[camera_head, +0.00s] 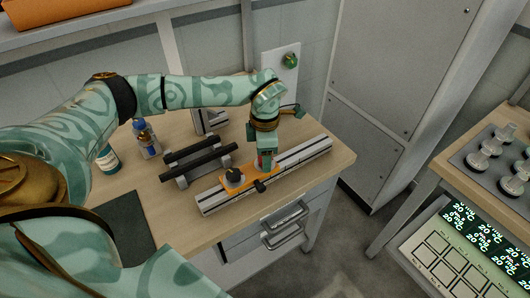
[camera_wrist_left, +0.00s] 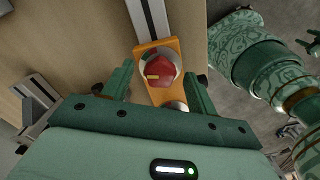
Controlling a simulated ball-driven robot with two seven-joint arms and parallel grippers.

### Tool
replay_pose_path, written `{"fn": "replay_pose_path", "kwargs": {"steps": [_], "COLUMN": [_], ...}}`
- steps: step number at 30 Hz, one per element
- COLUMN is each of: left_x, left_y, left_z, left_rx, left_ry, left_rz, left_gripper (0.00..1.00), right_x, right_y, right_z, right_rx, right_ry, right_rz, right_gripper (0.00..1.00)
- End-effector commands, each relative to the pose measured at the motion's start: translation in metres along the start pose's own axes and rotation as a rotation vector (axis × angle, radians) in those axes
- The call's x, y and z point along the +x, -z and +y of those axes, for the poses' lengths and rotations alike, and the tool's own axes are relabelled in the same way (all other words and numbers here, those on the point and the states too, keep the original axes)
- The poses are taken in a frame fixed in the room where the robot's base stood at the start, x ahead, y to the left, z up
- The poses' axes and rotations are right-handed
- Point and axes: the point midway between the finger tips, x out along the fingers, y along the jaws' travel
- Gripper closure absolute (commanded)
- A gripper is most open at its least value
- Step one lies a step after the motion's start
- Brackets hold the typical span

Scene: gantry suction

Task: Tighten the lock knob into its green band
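The red lock knob (camera_wrist_left: 160,70) with a short yellow mark sits on the orange carriage (camera_wrist_left: 152,95) in the left wrist view. A pale ring shows around the knob; I cannot make out a green band on it. In the head view the orange carriage (camera_head: 228,185) rides on the grey rail (camera_head: 303,156), and the knob's red (camera_head: 265,160) shows at my left fingertips. My left gripper (camera_head: 264,164) points down over the knob. Its two fingers are apart, one on each side of the knob, with gaps visible.
A black knob (camera_head: 235,173) stands on the carriage's left end. Two black bars (camera_head: 198,155) lie behind the rail on the wooden bench (camera_head: 170,222). Bottles (camera_head: 107,159) stand at the back left. A white panel with a green button (camera_head: 290,60) is behind.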

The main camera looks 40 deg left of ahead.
Motion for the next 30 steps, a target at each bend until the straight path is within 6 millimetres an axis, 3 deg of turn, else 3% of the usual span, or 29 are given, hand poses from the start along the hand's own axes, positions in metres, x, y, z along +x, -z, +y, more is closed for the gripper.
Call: {"fn": "replay_pose_path", "kwargs": {"steps": [11,14,24,30], "left_x": [-0.009,-0.029,-0.121,-0.153], "left_y": [0.000,0.000,0.000,0.000], "left_z": [0.000,0.001,0.001,0.001], "left_rx": [-0.001,-0.001,-0.001,0.000], "left_ry": [0.000,-0.003,-0.004,-0.001], "left_rz": [0.001,-0.001,-0.002,0.000], "left_gripper": [0.43,0.43,0.43,0.43], "right_x": [-0.003,-0.007,-0.024,-0.029], "right_y": [0.001,0.002,0.006,0.007], "right_z": [0.001,0.001,0.004,0.005], "right_rx": [0.000,0.000,-0.001,-0.002], "right_ry": [-0.001,-0.002,-0.006,-0.008], "right_rz": [0.001,0.004,0.012,0.014], "right_gripper": [0.57,0.57,0.57,0.57]}}
